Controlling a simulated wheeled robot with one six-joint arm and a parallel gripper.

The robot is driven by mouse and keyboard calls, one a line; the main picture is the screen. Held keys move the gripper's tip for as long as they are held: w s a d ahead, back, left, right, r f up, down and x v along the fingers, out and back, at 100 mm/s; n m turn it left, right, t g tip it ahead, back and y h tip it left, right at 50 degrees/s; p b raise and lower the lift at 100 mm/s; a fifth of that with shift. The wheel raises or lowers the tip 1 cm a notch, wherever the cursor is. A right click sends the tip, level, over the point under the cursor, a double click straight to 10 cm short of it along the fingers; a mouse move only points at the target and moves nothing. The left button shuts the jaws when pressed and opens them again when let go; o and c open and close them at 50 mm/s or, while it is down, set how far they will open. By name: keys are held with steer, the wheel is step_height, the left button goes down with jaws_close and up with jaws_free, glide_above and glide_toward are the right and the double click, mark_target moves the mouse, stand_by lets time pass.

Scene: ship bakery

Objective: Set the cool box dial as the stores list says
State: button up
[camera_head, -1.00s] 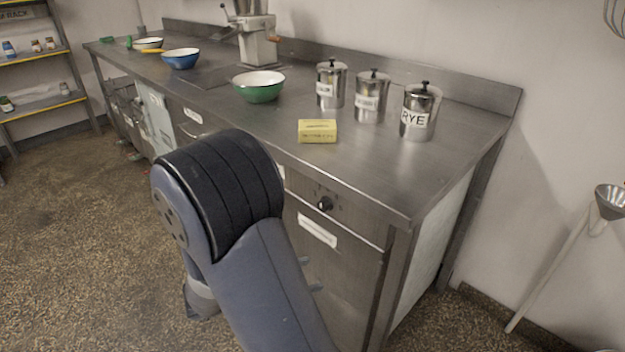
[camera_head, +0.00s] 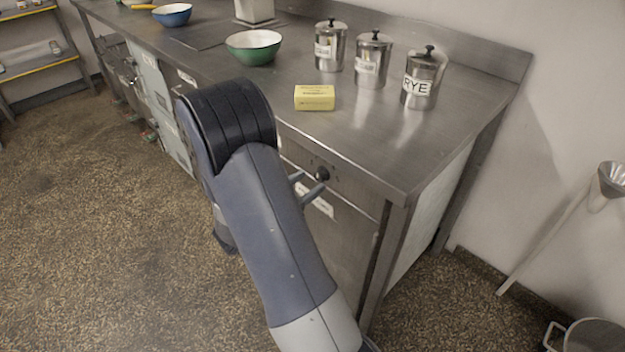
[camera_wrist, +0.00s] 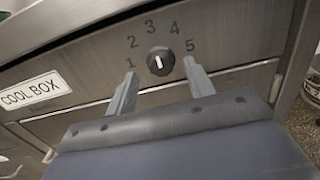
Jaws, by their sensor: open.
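The cool box dial (camera_wrist: 160,61) is a round black knob with a white pointer line. Numbers 1 to 5 are marked in an arc around it. Its pointer looks close to upright, near the 3, tilted slightly. A label reading COOL BOX (camera_wrist: 35,91) is to its left. In the head view the dial (camera_head: 322,174) is on the front of the steel counter. My gripper (camera_wrist: 160,82) is open, with one finger on each side below the dial, apart from it. In the head view my gripper's fingers (camera_head: 308,188) show just left of the dial. No stores list is readable.
On the steel counter (camera_head: 385,150) stand three lidded canisters (camera_head: 372,60), one marked RYE, a yellow block (camera_head: 314,97) and a green bowl (camera_head: 253,48). A pot (camera_head: 590,338) is on the floor at lower right. Floor at left is clear.

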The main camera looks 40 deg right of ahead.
mark_target(321, 175)
steer(key=shift+w+d, duration=0.1)
steer(key=shift+d, duration=1.1)
steer(key=c, duration=1)
